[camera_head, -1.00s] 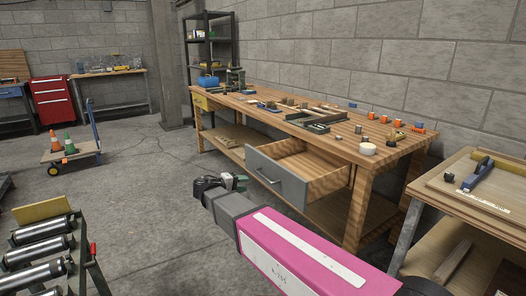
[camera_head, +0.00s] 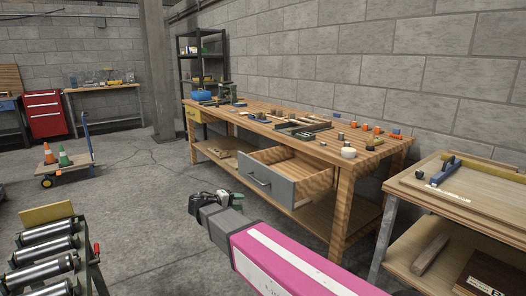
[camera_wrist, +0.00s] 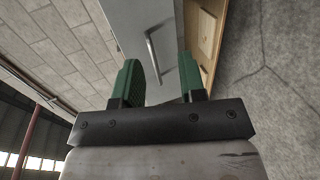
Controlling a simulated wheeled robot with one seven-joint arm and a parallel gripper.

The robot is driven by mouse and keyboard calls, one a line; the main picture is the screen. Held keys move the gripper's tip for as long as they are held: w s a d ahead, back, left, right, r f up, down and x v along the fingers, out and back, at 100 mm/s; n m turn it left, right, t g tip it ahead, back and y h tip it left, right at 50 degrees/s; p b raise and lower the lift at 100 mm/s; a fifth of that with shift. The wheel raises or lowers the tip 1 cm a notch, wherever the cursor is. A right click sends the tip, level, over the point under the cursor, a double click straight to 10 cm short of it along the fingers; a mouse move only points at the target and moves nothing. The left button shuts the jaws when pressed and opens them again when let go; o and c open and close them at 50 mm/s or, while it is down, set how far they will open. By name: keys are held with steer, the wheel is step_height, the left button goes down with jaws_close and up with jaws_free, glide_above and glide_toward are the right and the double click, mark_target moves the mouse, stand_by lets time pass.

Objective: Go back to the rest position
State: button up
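My gripper (camera_head: 224,197) is at the end of my pink and grey arm, low in the middle of the head view, in front of the workbench. In the wrist view my gripper (camera_wrist: 160,80) shows two green fingers set apart with nothing between them. Beyond the fingers is the grey front of the open drawer (camera_wrist: 140,28) with its metal handle. The drawer (camera_head: 268,182) hangs pulled out from the wooden workbench (camera_head: 345,176) and looks empty. My gripper is to the left of the drawer front and apart from it.
A second table (camera_head: 440,205) with a tray-like board stands at the right. A roller stand (camera_head: 50,245) is at the front left. A cart with cones (camera_head: 65,158) and a red cabinet (camera_head: 45,113) are farther back. Open concrete floor (camera_head: 140,205) lies between.

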steer(key=s+d+f+m+g+y, duration=0.1)
steer(key=s+d+f+g+y, duration=0.15)
steer(key=d+f, duration=0.4)
steer(key=s+d+f+m+g+y, duration=0.1)
steer(key=d+f+g, duration=0.2)
steer(key=d, duration=0.7)
steer(key=s+d+f+m+g+y, duration=0.1)
steer(key=s+d+f+m+y, duration=0.1)
steer(key=s+d+f+y, duration=0.2)
steer(key=s+d+f+m+g+y, duration=0.2)
steer(key=s+d, duration=0.4)
steer(key=d, duration=0.3)
steer(key=f+m+y, duration=0.1)
steer(key=y, duration=0.1)
steer(key=shift+s+f+y, duration=0.3)
steer(key=shift+f+y, duration=0.05)
